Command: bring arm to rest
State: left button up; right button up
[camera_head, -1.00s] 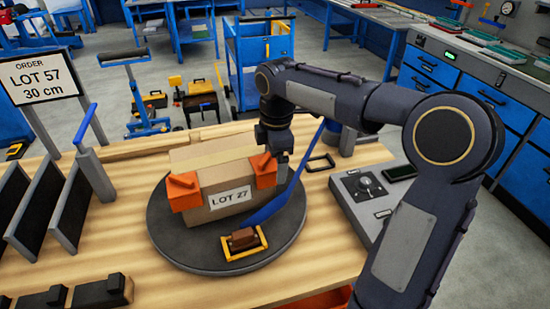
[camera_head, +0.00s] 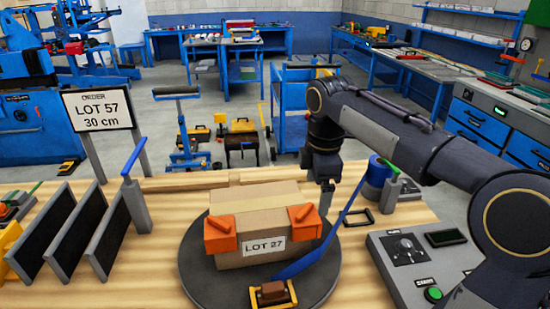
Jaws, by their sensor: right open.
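My right arm comes in from the right edge. Its gripper (camera_head: 326,199) points down at the right rear of a cardboard box labelled LOT 27 (camera_head: 240,257), and its jaws are open. The fingertips are small and partly hidden, so I cannot tell whether they touch the box. The box has orange corner pieces (camera_head: 220,234) on its front corners and sits on a dark round turntable (camera_head: 205,284). A blue strap (camera_head: 312,260) runs past the box's right side. A yellow-framed buckle (camera_head: 273,294) lies at the turntable's front. My left gripper is not in view.
A control box with a knob (camera_head: 404,248) lies on the right of the wooden table. A blue cylinder (camera_head: 376,175) and a dark frame (camera_head: 357,218) lie beyond the turntable. Dark upright panels (camera_head: 75,232) and an order sign (camera_head: 98,108) stand left.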

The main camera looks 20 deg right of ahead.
jog(key=s+a+f+m+t+y, duration=0.1)
jog(key=s+a+f+m, duration=0.1)
jog(key=s+m, duration=0.3)
jog(key=s+a+f+m+t+y, duration=0.1)
jog(key=s+f+m, duration=0.3)
jog(key=s, duration=0.7)
jog(key=shift+s+a+m+t, duration=0.15)
jog(key=shift+a+m+t, duration=0.4)
jog(key=shift+m, duration=0.55)
jog(key=s+a+f+m, duration=0.1)
jog(key=m, duration=0.1)
jog(key=s+a+f+m+t+y, duration=0.1)
jog(key=s+f+m, duration=0.1)
jog(key=s+a+f+m, duration=0.1)
jog(key=s+f, duration=0.1)
jog(key=shift+f+m+t+y, duration=0.25)
jog(key=shift+m+t+y, duration=0.1)
jog(key=shift+m+y, duration=0.05)
jog(key=shift+c, duration=0.3)
